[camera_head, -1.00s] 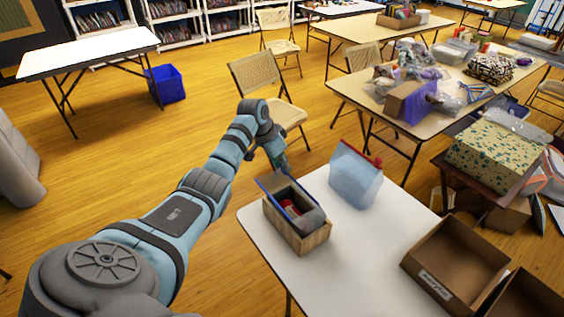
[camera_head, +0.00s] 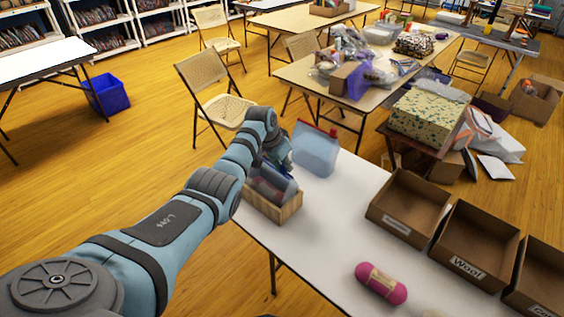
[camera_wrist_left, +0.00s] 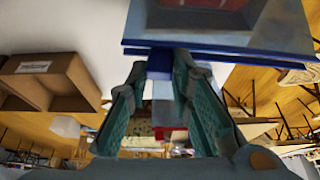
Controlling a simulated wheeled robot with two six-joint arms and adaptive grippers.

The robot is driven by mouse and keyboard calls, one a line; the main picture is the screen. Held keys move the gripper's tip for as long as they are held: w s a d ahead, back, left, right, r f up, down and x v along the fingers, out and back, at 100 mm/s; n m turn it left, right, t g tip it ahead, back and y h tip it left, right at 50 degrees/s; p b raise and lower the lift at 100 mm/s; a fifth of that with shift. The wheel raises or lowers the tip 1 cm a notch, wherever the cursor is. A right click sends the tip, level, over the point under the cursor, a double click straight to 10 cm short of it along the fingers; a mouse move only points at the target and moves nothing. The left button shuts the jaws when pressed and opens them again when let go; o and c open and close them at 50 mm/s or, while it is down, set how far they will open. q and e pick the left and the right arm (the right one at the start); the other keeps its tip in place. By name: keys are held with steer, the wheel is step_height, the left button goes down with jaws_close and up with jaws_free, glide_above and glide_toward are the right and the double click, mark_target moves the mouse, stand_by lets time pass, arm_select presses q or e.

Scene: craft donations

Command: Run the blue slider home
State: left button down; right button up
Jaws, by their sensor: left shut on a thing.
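A pouch with a blue top strip (camera_wrist_left: 215,48) stands in a small wooden box (camera_head: 278,209) near the white table's left edge. Through it, something reddish shows in the left wrist view. The blue slider (camera_wrist_left: 160,64) sits at the strip, between my left fingers. My left gripper (camera_head: 286,160) is shut on it at the far side of the box; it also shows in the left wrist view (camera_wrist_left: 158,100). In the head view my arm hides part of the pouch and the slider cannot be made out. My right gripper is out of view.
A clear bluish bag with a red top (camera_head: 316,150) stands close behind the left gripper. Open cardboard bins (camera_head: 476,247) line the table's right side. A pink yarn roll (camera_head: 381,283) lies in front. The middle of the white table (camera_head: 325,225) is clear.

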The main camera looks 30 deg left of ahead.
arm_select(q)
steer(key=shift+s+d, duration=0.1)
steer(key=shift+d, duration=0.1)
steer(key=shift+f, duration=0.2)
steer(key=c, duration=1.4)
jaws_free()
steer(key=shift+w, duration=0.25)
steer(key=shift+c, duration=0.2)
steer(key=shift+s+a+r, duration=0.15)
steer(key=shift+r, duration=0.3)
steer(key=v, duration=1.1)
